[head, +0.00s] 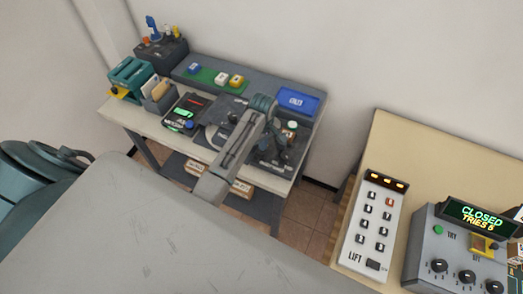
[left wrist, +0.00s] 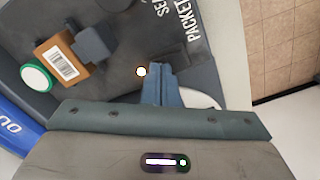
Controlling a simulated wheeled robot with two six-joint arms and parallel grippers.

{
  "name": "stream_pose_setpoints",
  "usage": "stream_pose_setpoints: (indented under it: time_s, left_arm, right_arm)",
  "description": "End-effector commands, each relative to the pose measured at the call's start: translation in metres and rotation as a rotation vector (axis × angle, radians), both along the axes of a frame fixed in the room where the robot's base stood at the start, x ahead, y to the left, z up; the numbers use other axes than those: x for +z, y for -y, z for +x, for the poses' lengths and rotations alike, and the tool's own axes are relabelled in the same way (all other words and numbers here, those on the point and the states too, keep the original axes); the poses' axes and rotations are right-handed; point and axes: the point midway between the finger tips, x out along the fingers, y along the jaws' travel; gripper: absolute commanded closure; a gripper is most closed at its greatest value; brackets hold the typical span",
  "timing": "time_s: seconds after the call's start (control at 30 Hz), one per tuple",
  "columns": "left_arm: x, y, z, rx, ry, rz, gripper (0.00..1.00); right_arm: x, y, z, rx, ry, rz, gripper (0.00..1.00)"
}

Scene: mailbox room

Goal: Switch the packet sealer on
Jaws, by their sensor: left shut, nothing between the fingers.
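The packet sealer (head: 265,158) is a dark grey unit at the right end of the white table, partly hidden behind my left arm. A small pale round spot with an orange rim (left wrist: 141,71) lies just left of the fingertips. My left gripper (left wrist: 160,72) is shut and empty over the panel; contact cannot be told. It also shows in the head view (head: 274,134). My right gripper is out of view.
A blue tray (head: 297,101) and coloured blocks on a green mat (head: 207,76) lie behind. A device with a green display (head: 184,114) stands to the left. A lift panel (head: 370,222) and a "CLOSED" box (head: 462,245) stand on the wooden table at right.

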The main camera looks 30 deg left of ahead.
Motion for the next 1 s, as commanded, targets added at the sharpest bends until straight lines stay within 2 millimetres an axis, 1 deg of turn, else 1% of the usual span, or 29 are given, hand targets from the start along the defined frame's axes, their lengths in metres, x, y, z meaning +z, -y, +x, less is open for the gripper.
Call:
stream_pose_setpoints:
  time_s: [0.33,0.4,0.8,1.0]
  left_arm:
    - [0.027,0.0,0.001,0.0,0.002,0.0,1.0]
    - [0.03,0.0,0.001,0.0,0.002,0.0,1.0]
    - [0.062,0.0,0.001,0.0,0.002,0.0,1.0]
    - [0.07,0.0,0.0,0.0,0.001,0.0,1.0]
  right_arm:
    - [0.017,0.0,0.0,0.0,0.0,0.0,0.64]
    - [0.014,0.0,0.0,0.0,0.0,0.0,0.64]
    - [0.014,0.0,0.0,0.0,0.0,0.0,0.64]
    - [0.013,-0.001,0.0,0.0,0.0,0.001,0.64]
